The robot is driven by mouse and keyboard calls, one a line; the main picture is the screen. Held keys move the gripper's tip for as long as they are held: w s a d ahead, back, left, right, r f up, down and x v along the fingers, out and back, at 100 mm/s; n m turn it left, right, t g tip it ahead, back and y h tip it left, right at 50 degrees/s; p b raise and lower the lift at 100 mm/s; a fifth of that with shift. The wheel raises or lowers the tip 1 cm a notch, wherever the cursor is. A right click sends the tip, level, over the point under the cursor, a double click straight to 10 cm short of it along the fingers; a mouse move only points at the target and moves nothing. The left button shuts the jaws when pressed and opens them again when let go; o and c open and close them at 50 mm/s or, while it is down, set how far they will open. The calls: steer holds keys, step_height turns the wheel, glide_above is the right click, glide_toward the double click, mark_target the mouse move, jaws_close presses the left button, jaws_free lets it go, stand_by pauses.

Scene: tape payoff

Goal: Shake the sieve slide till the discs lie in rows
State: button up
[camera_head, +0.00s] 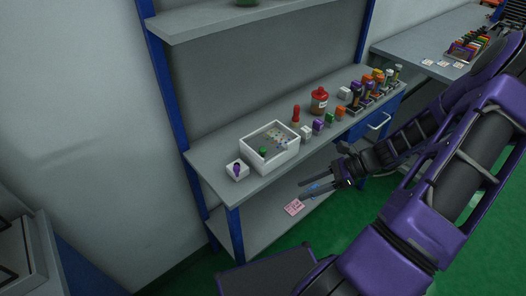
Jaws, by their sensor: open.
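A white open tray (254,162) stands on the left part of the grey bench shelf. Inside it, small pale and orange specks, perhaps the discs (276,138), lie scattered on a grey floor, with a green knob-like piece (263,152) near its front left. I cannot tell for sure whether this tray is the sieve slide. My gripper (302,190) is open and empty, in front of the bench edge, to the right of and below the tray, touching nothing.
A small white block with a purple top (237,170) sits left of the tray. A red-capped jar (319,101), a red bottle (296,115) and several coloured blocks stand to the right. A pink card (294,207) shows below my gripper. An upper shelf (215,20) overhangs the bench.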

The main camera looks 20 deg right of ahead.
steer(key=m+t, duration=0.1)
steer(key=t, duration=0.1)
steer(key=m+t+y+b, duration=0.1)
steer(key=m+t+b, duration=0.15)
steer(key=t, duration=0.55)
glide_toward(263, 149)
steer(key=b+x, duration=0.1)
steer(key=x, duration=0.9)
steer(key=shift+w, duration=0.1)
jaws_close()
steer(key=shift+f, duration=0.1)
stand_by(0.7)
